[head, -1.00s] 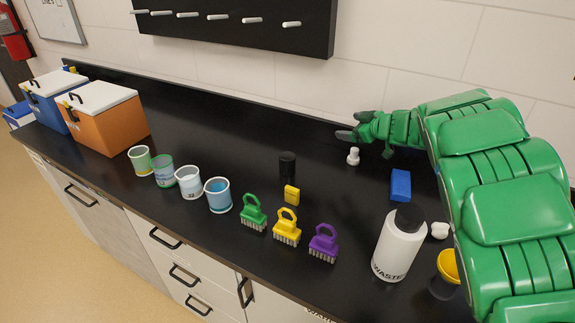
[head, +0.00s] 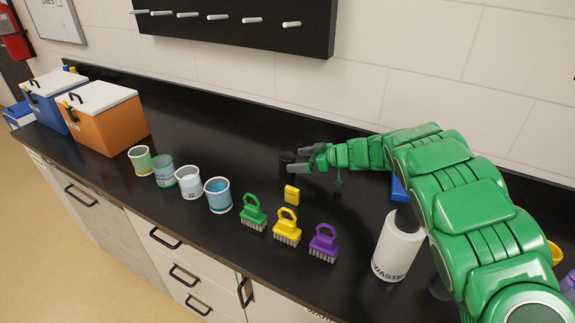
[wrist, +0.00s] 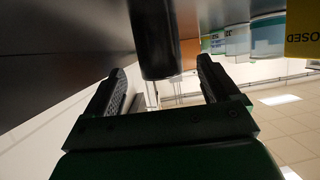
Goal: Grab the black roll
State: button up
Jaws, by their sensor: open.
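The black roll (head: 287,163) stands upright on the black counter, behind the small yellow block. My gripper (head: 297,160) has its fingers at the roll, partly covering it in the head view. In the wrist view the roll (wrist: 154,40) shows as a dark cylinder at the top middle. My open gripper (wrist: 160,85) has one finger on each side of the roll's line there, with visible gaps between the fingers and the roll.
A yellow block (head: 292,194) stands close in front of the roll. Green, yellow and purple brushes (head: 287,228) are nearer the counter's front edge. Several cups (head: 218,196) stand to the left. A white WASTE bottle (head: 397,247) stands below my arm. The counter behind the cups is clear.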

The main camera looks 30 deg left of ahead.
aim_at(288, 156)
jog(key=x, duration=0.4)
jog(key=shift+a, duration=0.45)
jog(key=c, duration=1.1)
jog(key=shift+r, duration=0.15)
notch_tip(288, 156, up, 3)
jog(key=shift+s+d+r, duration=1.5)
jog(key=shift+s+r, duration=0.2)
jog(key=shift+s, duration=0.2)
jog(key=shift+s+d+r, duration=1.4)
jog(key=shift+s+r, duration=0.25)
jog(key=shift+s, duration=0.15)
jog(key=shift+s+d+r, duration=1.45)
jog(key=shift+s+r, duration=0.15)
jog(key=shift+s, duration=0.2)
